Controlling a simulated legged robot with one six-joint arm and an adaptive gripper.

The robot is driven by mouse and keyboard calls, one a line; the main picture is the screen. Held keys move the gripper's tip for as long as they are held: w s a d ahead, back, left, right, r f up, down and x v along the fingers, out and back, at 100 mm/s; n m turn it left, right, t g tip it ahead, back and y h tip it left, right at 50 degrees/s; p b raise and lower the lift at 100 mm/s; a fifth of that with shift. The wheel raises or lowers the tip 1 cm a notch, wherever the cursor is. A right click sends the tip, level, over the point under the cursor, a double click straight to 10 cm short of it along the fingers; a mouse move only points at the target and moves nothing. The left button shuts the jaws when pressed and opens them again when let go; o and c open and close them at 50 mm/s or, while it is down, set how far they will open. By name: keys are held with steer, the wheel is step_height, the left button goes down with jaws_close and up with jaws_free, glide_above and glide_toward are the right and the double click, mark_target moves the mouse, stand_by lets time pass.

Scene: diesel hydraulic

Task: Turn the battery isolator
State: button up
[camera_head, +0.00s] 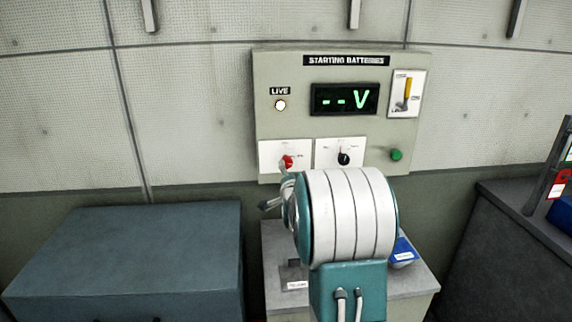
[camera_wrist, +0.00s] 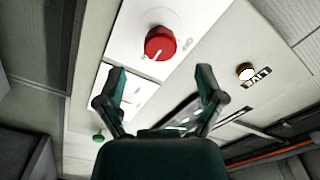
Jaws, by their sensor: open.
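The battery isolator appears to be the red rotary knob (camera_head: 287,161) on a white plate, at the lower left of the panel headed "STARTING BATTERIES" (camera_head: 263,125). In the wrist view the red knob (camera_wrist: 159,42) sits at the upper middle, with a pale pointer mark on it. My gripper (camera_head: 275,188) is in front of and just below the knob in the head view, partly hidden by my arm. In the wrist view my gripper (camera_wrist: 162,76) is open and empty, its two fingers spread apart. The knob lies beyond the fingertips, apart from them.
A blue-grey cabinet (camera_head: 125,260) stands left. A grey bench (camera_head: 419,272) is below the panel.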

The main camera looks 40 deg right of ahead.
mark_target(287, 165)
steer(key=x, duration=0.6)
steer(key=shift+d, duration=0.2)
steer(key=shift+a, duration=0.1)
steer(key=c, duration=1.1)
